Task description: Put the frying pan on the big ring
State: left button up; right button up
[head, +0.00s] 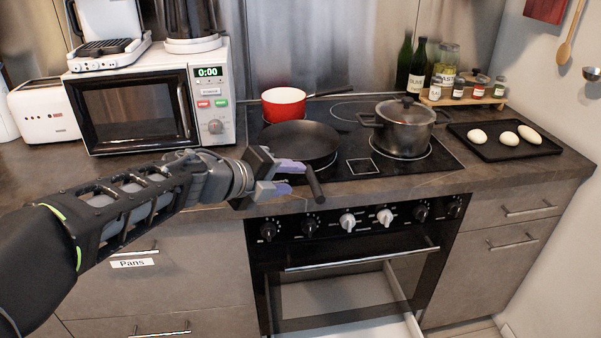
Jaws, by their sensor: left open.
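The black frying pan (299,141) sits at the front left of the black cooktop (360,167). Its handle (314,184) points toward me over the counter's front edge. My left gripper (297,178) is open just left of the handle. Its purple fingertips are close to the handle, and I cannot tell whether they touch it. An empty ring (355,110) shows at the back right of the cooktop. A lidded dark pot (403,127) stands at the front right on another ring outline. The pan hides the surface under it. My right gripper is not in view.
A red saucepan (284,104) stands behind the frying pan. A white microwave (214,100) is at the left. A black tray (490,147) with egg-like items lies at the right. Jars and bottles stand behind the pot. The oven door (350,282) below appears partly open.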

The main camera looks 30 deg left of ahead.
pick_arm(q)
jog(key=p+v, duration=0.1)
jog(key=v, duration=0.5)
jog(key=shift+d+f, duration=0.1)
dwell(0.6)
